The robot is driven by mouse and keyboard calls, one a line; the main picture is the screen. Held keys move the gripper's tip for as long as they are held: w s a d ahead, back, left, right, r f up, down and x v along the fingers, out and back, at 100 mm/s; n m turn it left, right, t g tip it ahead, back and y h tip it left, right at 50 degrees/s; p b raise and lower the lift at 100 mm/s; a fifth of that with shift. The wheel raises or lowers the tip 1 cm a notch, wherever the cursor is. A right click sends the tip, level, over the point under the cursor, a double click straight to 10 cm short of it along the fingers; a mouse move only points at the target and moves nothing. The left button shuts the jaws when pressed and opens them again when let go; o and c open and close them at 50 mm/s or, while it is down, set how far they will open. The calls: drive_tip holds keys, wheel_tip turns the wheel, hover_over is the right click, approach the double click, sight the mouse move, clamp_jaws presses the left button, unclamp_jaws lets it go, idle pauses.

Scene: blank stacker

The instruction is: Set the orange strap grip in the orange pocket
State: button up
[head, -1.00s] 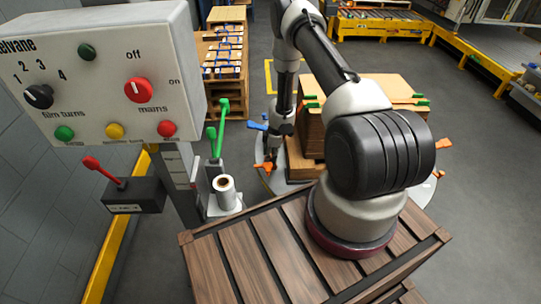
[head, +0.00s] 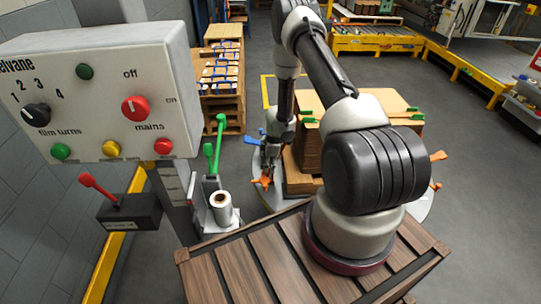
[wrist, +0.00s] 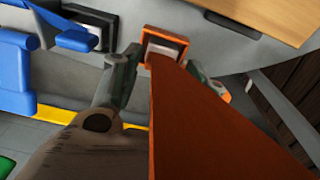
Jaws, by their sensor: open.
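The orange strap grip (wrist: 205,110) is a long orange bar that fills the middle of the wrist view and runs toward the camera. Its far end meets an orange frame with a pale inside (wrist: 166,47), seemingly the orange pocket, at the edge of a grey round platform. Whether the grip is seated in it I cannot tell. My gripper (wrist: 168,85) is open, with one finger on each side of the orange bar. In the head view my gripper (head: 270,168) is low at the platform's left edge, by an orange piece (head: 261,182).
A blue clamp-like part (wrist: 15,75) is close left in the wrist view. Stacked brown boxes (head: 305,145) stand on the round platform (head: 427,205). More orange parts (head: 437,156) are at its right. A control panel (head: 95,90) and green levers (head: 219,130) stand left.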

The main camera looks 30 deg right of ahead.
wheel_tip(320, 180, up, 8)
drive_tip(key=d, duration=0.1)
drive_tip(key=shift+s+r, duration=0.25)
idle(0.5)
